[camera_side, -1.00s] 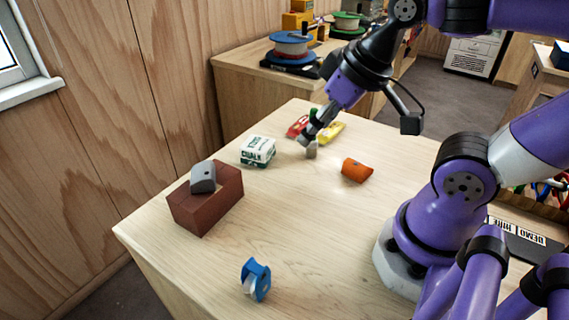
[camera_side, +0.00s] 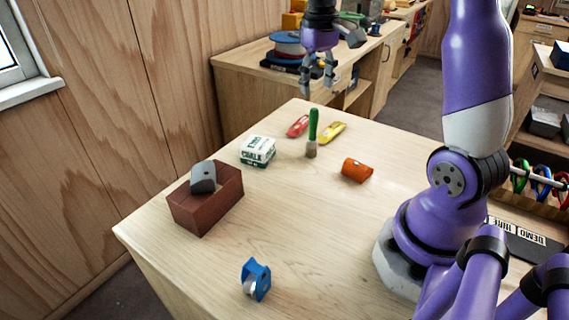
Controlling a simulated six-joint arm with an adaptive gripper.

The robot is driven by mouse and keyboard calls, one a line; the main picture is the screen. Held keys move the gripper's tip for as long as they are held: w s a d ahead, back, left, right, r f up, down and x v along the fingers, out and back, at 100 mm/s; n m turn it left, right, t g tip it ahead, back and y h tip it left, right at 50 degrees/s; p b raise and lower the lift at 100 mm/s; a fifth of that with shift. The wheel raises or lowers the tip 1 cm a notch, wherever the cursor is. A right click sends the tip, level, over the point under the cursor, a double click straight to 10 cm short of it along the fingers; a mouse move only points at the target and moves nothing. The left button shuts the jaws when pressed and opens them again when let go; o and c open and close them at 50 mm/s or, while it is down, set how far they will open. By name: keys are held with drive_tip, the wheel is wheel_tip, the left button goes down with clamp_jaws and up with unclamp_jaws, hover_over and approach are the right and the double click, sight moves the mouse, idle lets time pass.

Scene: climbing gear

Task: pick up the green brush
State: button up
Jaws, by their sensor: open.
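The green brush (camera_side: 313,128) is on the table near its far corner, its green handle pointing away and its grey-brown bristle end nearer the camera. My gripper (camera_side: 317,92) is open and empty. It hangs fingers-down above the far end of the table, clear of the brush and higher than it. Nothing hides the brush in this view.
A red item (camera_side: 298,126) and a yellow item (camera_side: 332,132) flank the brush closely. A white chalk block (camera_side: 258,151), an orange item (camera_side: 357,170), a brown box (camera_side: 206,210) with a grey piece (camera_side: 203,177) and a blue tape dispenser (camera_side: 257,280) share the table (camera_side: 300,225). The centre is clear.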

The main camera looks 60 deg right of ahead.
hover_over(312, 139)
drive_tip(key=f, duration=0.4)
drive_tip(key=shift+d, duration=0.2)
drive_tip(key=f, duration=0.5)
drive_tip(key=shift+w+d+f, duration=0.2)
drive_tip(key=shift+d+f, duration=0.05)
drive_tip(key=shift+f, duration=0.15)
clamp_jaws()
